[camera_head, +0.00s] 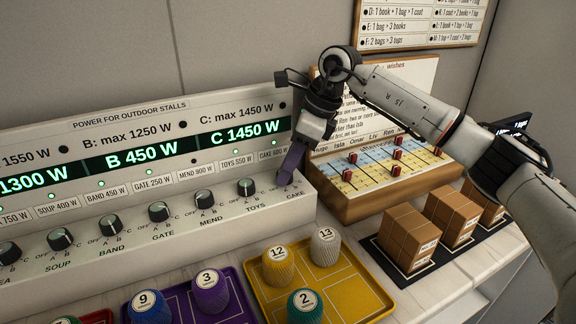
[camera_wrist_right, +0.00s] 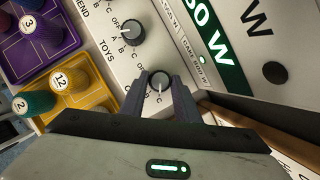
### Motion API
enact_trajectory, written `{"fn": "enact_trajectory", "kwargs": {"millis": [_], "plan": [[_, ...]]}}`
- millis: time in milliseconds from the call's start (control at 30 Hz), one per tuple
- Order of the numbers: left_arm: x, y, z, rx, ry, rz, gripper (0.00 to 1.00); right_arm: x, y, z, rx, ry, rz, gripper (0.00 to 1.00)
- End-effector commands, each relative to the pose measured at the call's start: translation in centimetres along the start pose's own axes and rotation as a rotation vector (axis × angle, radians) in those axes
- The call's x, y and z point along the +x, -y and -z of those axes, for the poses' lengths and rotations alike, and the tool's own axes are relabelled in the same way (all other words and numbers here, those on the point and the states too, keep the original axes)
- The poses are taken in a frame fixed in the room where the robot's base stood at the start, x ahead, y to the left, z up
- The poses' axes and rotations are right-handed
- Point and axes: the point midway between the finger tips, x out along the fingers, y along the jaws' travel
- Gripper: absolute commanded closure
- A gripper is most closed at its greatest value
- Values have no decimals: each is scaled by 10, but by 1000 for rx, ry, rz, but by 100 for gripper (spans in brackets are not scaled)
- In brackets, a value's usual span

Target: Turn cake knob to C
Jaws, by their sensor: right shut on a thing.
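The white power panel (camera_head: 140,235) carries a row of dark knobs, each marked OFF, A, B and C. The CAKE knob is at its right end, hidden behind my gripper in the head view. It shows in the wrist view as a black CAKE knob (camera_wrist_right: 160,79) between my fingertips. My right gripper (camera_head: 287,176) is shut on this knob, and its fingers also show in the wrist view (camera_wrist_right: 161,88). I cannot tell for sure which letter the knob points to. The green displays (camera_head: 140,155) read 1300 W, B 450 W and C 1450 W. My left gripper is out of view.
The TOYS knob (camera_head: 246,187) is close on the left. A wooden board (camera_head: 350,208) with red pegs stands just right of the panel. In front are a purple tray (camera_head: 240,310) and a yellow tray (camera_head: 350,280) with numbered spools. Brown boxes (camera_head: 408,235) stand at right.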

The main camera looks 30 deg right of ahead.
Motion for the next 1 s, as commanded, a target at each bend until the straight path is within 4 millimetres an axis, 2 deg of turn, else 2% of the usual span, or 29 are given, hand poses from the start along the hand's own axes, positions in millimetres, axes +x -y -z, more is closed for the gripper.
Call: {"fn": "enact_trajectory", "kwargs": {"millis": [33, 100, 133, 467, 567, 800, 1000], "plan": [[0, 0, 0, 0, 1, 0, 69, -1, 0, 0, -2, 1, 2, 66], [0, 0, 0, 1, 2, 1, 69, -1, 0, 0, -2, 1, 2, 54], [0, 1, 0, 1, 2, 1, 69, -1, 0, 0, -2, 1, 2, 53], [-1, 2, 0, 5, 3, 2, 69, -4, 0, 0, 0, 1, 2, 53], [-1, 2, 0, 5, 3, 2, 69, -17, 1, -1, -1, 4, 4, 53], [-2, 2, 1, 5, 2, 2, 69, -64, 1, -1, -1, 5, 5, 53], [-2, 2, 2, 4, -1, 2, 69, -94, 1, -1, -1, 2, 3, 53]]}}
